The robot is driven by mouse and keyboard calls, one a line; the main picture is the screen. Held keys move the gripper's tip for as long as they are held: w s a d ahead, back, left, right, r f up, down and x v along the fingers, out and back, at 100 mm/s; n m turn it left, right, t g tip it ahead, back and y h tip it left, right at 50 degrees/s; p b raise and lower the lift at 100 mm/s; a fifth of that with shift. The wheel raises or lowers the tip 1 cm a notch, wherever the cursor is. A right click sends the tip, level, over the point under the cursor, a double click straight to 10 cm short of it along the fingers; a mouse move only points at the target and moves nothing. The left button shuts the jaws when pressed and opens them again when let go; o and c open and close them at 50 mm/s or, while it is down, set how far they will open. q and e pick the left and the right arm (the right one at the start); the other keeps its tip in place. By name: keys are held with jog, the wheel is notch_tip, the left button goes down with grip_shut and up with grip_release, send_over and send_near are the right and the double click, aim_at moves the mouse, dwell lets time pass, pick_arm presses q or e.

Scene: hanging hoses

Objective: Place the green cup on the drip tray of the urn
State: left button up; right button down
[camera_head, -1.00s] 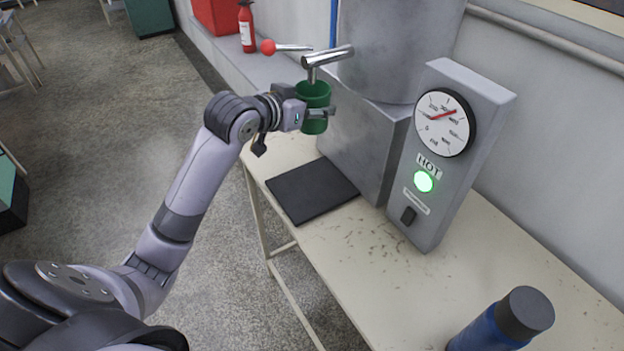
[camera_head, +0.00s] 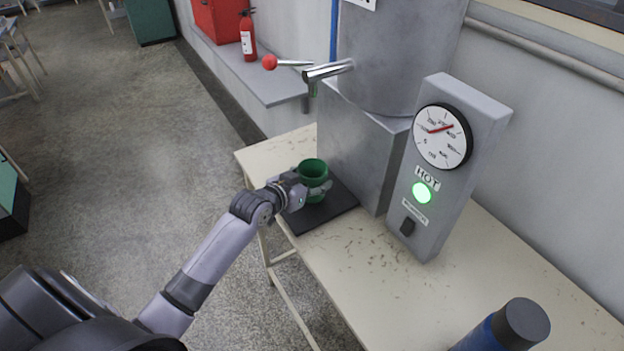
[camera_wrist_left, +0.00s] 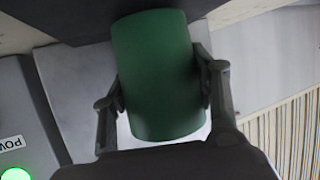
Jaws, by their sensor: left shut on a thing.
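The green cup (camera_head: 313,172) is upright at the black drip tray (camera_head: 330,212), below the urn's spout (camera_head: 328,70). My left gripper (camera_head: 312,188) is shut on the green cup, with a finger on each side of it. In the left wrist view the green cup (camera_wrist_left: 158,75) fills the middle between the two fingers (camera_wrist_left: 163,95). Whether the cup's base touches the tray is hard to tell, as the gripper hides part of it. The metal urn (camera_head: 395,55) stands on its grey base behind the tray. My right gripper is not in view.
A grey control box (camera_head: 450,165) with a dial and a lit green lamp stands right of the urn. A blue bottle (camera_head: 490,332) is at the table's front right. The tap lever (camera_head: 285,63) with a red knob sticks out left. The cream table (camera_head: 370,260) is clear between them.

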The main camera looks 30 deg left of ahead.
pick_arm(q)
jog(key=shift+f, duration=0.2)
jog(key=shift+f, duration=0.15)
jog(key=o, duration=1.1)
